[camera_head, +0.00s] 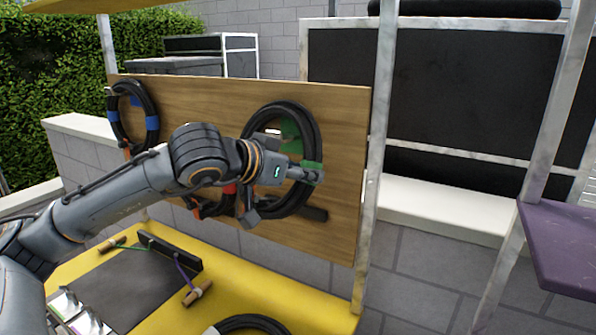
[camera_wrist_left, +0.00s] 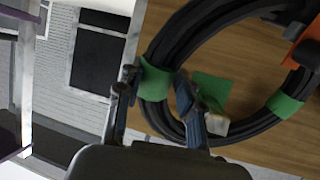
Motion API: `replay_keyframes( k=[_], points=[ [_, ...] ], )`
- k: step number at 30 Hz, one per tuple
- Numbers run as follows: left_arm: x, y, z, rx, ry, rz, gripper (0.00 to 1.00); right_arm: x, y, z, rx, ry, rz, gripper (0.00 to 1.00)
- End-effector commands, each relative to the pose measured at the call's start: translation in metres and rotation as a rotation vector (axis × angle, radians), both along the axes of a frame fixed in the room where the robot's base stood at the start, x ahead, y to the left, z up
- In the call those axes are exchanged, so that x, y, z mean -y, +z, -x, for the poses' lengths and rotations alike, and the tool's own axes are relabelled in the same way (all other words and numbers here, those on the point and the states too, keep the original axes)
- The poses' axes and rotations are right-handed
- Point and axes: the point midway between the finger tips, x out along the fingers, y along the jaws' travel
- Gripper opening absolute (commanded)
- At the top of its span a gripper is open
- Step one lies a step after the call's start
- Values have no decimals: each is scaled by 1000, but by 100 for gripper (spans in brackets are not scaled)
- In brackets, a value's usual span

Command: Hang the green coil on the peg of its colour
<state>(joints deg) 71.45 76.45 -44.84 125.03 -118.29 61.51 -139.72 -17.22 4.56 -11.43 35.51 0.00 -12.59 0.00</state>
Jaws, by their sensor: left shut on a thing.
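The green coil (camera_head: 311,130) is a black cable ring with green bands. It is upright in front of the wooden board, at its right end. My left gripper (camera_head: 318,174) is shut on its right side at a green band. The wrist view shows the band (camera_wrist_left: 155,82) between the two fingers (camera_wrist_left: 153,98). A green patch (camera_head: 291,133) on the board shows through the ring, and also in the wrist view (camera_wrist_left: 211,88). A pale peg-like end (camera_wrist_left: 217,124) shows beside the patch, inside the ring's outline. Whether the coil rests on it I cannot tell. My right gripper is out of view.
A coil with blue bands (camera_head: 150,105) hangs at the board's left. Another coil with red (camera_head: 218,207) is partly hidden behind my arm. A further black coil (camera_head: 250,322) lies on the yellow surface (camera_head: 300,306). A metal post (camera_head: 376,150) stands right of the board.

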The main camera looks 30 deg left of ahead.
Motion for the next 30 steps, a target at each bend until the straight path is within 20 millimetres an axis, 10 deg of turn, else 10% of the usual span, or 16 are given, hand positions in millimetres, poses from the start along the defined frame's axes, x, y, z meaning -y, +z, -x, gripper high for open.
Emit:
replay_keyframes(
  k=[30],
  points=[
    [-4,-28,-34,7,5,-2,0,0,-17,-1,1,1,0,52]
  ],
)
